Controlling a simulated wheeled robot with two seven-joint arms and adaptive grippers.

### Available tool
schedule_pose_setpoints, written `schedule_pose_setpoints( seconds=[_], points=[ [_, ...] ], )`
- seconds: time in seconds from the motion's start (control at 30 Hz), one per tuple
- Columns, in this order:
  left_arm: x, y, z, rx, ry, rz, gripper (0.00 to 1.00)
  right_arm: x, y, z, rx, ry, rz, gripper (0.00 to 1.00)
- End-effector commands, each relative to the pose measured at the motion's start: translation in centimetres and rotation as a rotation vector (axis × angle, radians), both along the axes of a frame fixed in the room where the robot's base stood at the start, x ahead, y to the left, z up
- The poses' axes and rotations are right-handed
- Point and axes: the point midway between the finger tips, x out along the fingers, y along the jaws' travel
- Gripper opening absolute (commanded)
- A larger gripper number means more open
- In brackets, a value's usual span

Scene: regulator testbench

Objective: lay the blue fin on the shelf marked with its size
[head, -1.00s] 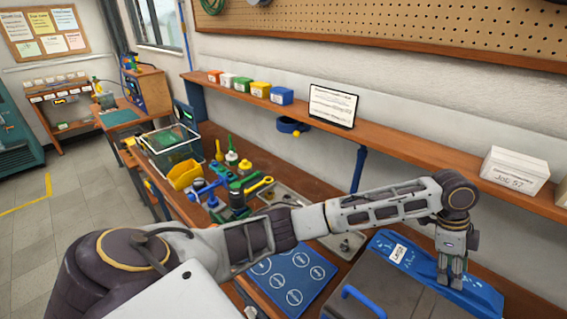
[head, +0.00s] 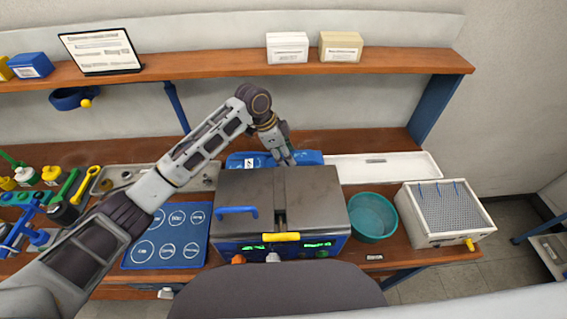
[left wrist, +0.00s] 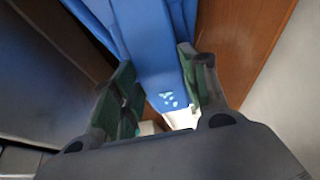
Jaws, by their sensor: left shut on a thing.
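The blue fin (head: 306,157) lies on the bench behind the grey-lidded box, which hides part of it. It bears a small white label (head: 250,162) toward its left end; I cannot read the size on it now. My left gripper (head: 286,160) reaches down from above and is shut on the fin's middle. In the left wrist view the blue fin (left wrist: 155,50), with pale spots, runs between the two fingers (left wrist: 160,95). No shelf with a readable size mark shows. My right gripper is not in view.
The grey-lidded box (head: 300,190) stands close in front of the fin. A teal bowl (head: 372,217), a wire-topped white box (head: 445,212) and a white tray (head: 385,168) are to its right. A wooden wall shelf (head: 210,75) above carries boxes and a sign.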

Motion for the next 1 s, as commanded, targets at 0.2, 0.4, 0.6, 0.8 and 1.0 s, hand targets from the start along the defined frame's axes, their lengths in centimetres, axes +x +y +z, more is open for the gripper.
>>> schedule_pose_setpoints(
  seconds=[0.2, 0.4, 0.6, 0.8, 1.0],
  points=[
    [0.0, 0.0, -0.3, -0.001, -0.002, 0.000, 0.04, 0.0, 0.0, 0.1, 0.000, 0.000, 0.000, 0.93],
    [0.0, 0.0, -0.4, -0.001, -0.001, -0.001, 0.04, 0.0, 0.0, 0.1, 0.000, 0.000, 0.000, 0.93],
    [-0.1, 0.0, -1.9, 0.000, 0.002, 0.000, 0.04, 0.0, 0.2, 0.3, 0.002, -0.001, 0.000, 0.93],
    [0.0, 0.0, -4.3, -0.001, 0.000, 0.001, 0.04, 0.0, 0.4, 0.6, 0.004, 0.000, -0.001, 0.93],
    [0.0, 0.0, -5.3, -0.001, -0.001, -0.001, 0.04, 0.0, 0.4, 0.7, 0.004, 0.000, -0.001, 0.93]
  ],
)
